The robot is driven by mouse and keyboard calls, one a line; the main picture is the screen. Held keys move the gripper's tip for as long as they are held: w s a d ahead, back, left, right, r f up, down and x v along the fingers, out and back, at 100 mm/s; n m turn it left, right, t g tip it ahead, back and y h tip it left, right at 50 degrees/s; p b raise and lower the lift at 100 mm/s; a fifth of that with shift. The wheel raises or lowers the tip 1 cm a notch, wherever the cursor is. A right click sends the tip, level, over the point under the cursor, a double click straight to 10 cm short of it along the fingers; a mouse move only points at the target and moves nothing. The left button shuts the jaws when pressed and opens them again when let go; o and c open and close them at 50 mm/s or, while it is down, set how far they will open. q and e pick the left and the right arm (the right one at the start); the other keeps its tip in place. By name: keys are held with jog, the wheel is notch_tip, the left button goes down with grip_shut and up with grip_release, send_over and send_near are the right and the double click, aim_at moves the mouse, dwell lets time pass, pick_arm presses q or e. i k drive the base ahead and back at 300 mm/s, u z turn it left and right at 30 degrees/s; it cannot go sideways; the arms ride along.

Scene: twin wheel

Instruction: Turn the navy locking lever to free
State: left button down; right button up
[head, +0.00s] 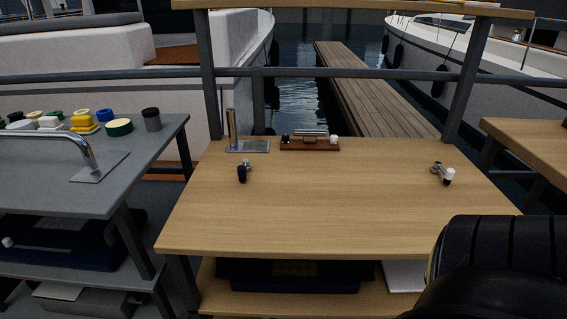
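The navy locking lever (242,173) is a small dark-handled lever on the left part of the wooden tabletop (330,215). Its dark handle points toward the front edge, with a small metal pivot at its far end. A similar lever with a white knob (448,175) is on the right part of the tabletop, its metal arm angled. The lever markings are too small to read. Neither of my grippers shows in the head view, and nothing touches either lever.
A metal post on a plate (232,132) and a brown block with small knobs (311,143) stand at the tabletop's back edge. A grey bench (40,185) with a faucet-like pipe (85,150) and several pots is left. A large black ribbed shape covers the lower right. The tabletop's middle is clear.

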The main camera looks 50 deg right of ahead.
aim_at(242, 172)
jog(key=k, duration=0.3)
jog(key=z, duration=1.1)
